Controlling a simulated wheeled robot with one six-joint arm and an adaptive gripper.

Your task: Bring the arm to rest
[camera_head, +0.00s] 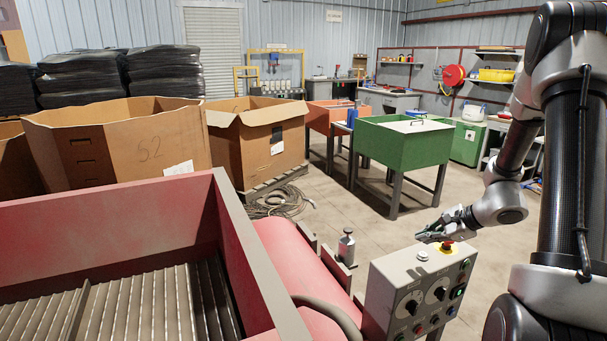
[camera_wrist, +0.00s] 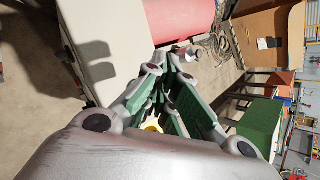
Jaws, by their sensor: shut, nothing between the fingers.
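My gripper (camera_head: 424,236) is at the right in the head view, just above the grey control box (camera_head: 385,297). Its tip is close to the white button (camera_head: 423,254) and the red emergency-stop button (camera_head: 446,245) on the box top. I cannot tell whether it touches either. In the wrist view the fingers (camera_wrist: 160,78) come together and hold nothing. The arm comes down from the top right and bends back toward the box.
A red machine (camera_head: 105,222) with a ribbed bed fills the lower left. Cardboard boxes (camera_head: 120,145), a coiled cable (camera_head: 277,203) and a green bin on legs (camera_head: 403,150) stand behind. Open floor (camera_head: 370,238) lies between the machine and the green bin.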

